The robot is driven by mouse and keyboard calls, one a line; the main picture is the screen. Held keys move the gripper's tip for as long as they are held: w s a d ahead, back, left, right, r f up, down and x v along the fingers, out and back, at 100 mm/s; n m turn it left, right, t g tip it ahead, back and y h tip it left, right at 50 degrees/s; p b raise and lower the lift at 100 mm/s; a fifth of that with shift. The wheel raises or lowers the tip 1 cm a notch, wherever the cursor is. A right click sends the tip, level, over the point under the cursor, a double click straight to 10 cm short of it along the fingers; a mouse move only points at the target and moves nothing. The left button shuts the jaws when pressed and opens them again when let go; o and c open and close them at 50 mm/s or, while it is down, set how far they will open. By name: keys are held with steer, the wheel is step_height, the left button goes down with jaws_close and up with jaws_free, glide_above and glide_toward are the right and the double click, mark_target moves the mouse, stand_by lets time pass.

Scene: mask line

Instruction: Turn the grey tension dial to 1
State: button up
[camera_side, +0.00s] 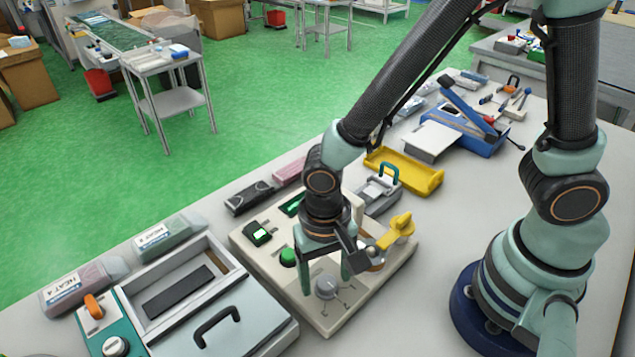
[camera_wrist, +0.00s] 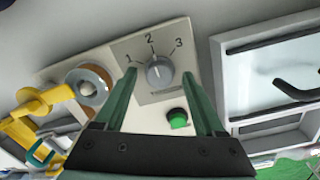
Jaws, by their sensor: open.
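The grey tension dial (camera_side: 326,287) is a round knob on the front of a beige panel (camera_side: 272,268). In the wrist view the dial (camera_wrist: 158,73) sits on a grey plate marked 1, 2 and 3, and its light mark appears to point toward 2. My gripper (camera_side: 325,279) is open and points down over the dial. In the wrist view my gripper (camera_wrist: 158,76) has one green finger on each side of the dial, with a gap to each. I cannot tell how far the fingertips are above the panel.
A green button (camera_side: 287,257) and a lit green switch (camera_side: 260,233) are close by on the panel. A yellow lever (camera_side: 397,231) rises to the right. A lidded tray unit with a black handle (camera_side: 216,325) stands to the left.

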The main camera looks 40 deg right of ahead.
jaws_close()
steer(key=shift+n, duration=0.3)
steer(key=n, duration=0.4)
steer(key=shift+n, duration=0.3)
steer(key=n, duration=0.4)
steer(key=shift+a+n, duration=0.1)
steer(key=shift+n, duration=0.3)
stand_by(0.4)
jaws_free()
